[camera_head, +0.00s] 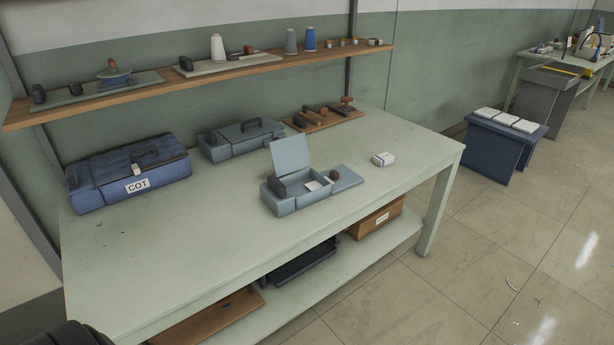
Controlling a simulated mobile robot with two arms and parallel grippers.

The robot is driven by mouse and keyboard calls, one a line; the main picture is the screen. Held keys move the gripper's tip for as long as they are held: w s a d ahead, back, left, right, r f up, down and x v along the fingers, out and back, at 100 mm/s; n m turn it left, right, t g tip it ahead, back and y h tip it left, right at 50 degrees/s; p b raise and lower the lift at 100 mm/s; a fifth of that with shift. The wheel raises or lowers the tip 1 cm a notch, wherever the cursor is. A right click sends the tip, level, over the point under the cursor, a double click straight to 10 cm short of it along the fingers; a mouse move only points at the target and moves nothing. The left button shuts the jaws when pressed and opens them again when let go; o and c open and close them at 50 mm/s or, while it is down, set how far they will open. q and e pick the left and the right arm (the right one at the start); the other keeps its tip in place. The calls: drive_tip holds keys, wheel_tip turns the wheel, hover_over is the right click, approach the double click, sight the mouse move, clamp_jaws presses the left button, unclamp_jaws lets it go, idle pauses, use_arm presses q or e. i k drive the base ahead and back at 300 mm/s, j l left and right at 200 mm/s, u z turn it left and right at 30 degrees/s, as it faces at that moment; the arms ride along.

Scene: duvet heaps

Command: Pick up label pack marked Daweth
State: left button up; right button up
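A small white pack (384,159) with a greyish band lies on the right part of the pale green table (190,240). Any marking on it is too small to read, so I cannot tell whether it says Daweth. An open grey-blue box (285,206) stands left of it, lid up, with a white card or pack (313,186) inside. Several white packs (496,119) lie in a row on a blue stand (492,148) at the right; no name is readable on them either. Neither of my grippers shows in the view.
A blue case (115,197) labelled COT and a closed grey case (238,147) stand on the table. A wooden tray of tools (335,121) lies at the back. A wall shelf (190,83) hangs above. The table's front left and the tiled floor (470,260) are mostly clear.

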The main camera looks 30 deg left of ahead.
sight(382, 159)
drive_tip(key=i+z, duration=0.45)
drive_tip(key=i, duration=1.45)
drive_tip(key=i+u, duration=0.2)
drive_tip(key=i, duration=0.2)
drive_tip(key=i+l+u, duration=0.2)
drive_tip(key=i, duration=0.25)
drive_tip(key=i+l+u, duration=0.2)
drive_tip(key=i, duration=0.2)
